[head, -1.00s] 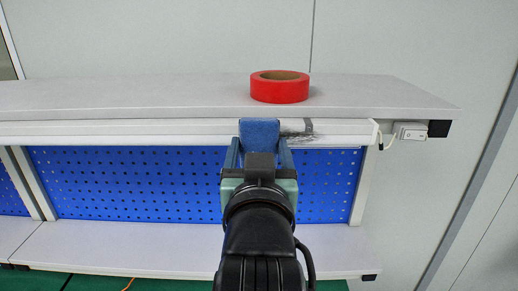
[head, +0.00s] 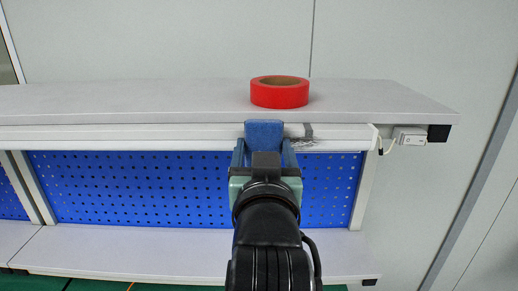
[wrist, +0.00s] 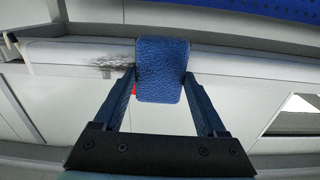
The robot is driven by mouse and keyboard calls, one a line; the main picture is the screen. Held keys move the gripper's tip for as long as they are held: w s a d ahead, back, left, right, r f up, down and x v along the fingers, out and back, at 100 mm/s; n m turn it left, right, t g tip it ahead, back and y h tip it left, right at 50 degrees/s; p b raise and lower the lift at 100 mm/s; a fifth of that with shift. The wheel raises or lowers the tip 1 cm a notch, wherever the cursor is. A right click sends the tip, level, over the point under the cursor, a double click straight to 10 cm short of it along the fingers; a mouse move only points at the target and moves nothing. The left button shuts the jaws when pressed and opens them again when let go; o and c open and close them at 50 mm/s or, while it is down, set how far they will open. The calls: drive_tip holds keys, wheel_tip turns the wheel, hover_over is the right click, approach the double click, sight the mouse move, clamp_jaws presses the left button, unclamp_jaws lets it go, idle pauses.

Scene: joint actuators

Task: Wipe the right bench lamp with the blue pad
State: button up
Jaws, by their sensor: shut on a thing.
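My gripper (head: 265,148) is shut on the blue pad (head: 263,130), which stands up between its fingers; the pad also shows in the wrist view (wrist: 161,70). The right bench lamp (head: 345,134) is a long white bar under the front edge of the upper shelf. The pad overlaps the lamp's front in both views; whether it presses on it I cannot tell. A dark smudge (head: 301,144) lies on the lamp just right of the pad. The smudge also shows left of the pad in the wrist view (wrist: 110,66). A grey band (head: 308,131) crosses the lamp there.
A red tape roll (head: 279,93) lies on the upper shelf (head: 150,103) above the lamp. A switch box (head: 409,136) with a cable is at the lamp's right end. A blue perforated panel (head: 130,187) is behind my arm, above a lower shelf (head: 130,250).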

sight(304, 139)
drive_tip(key=shift+d, duration=5.75)
drive_tip(key=shift+a+p, duration=0.35)
drive_tip(key=shift+a, duration=2)
drive_tip(key=shift+a+p, duration=0.35)
drive_tip(key=shift+a, duration=3.45)
drive_tip(key=s, duration=0.6)
drive_tip(key=shift+s, duration=0.2)
drive_tip(key=s, duration=0.2)
drive_tip(key=shift+s, duration=0.4)
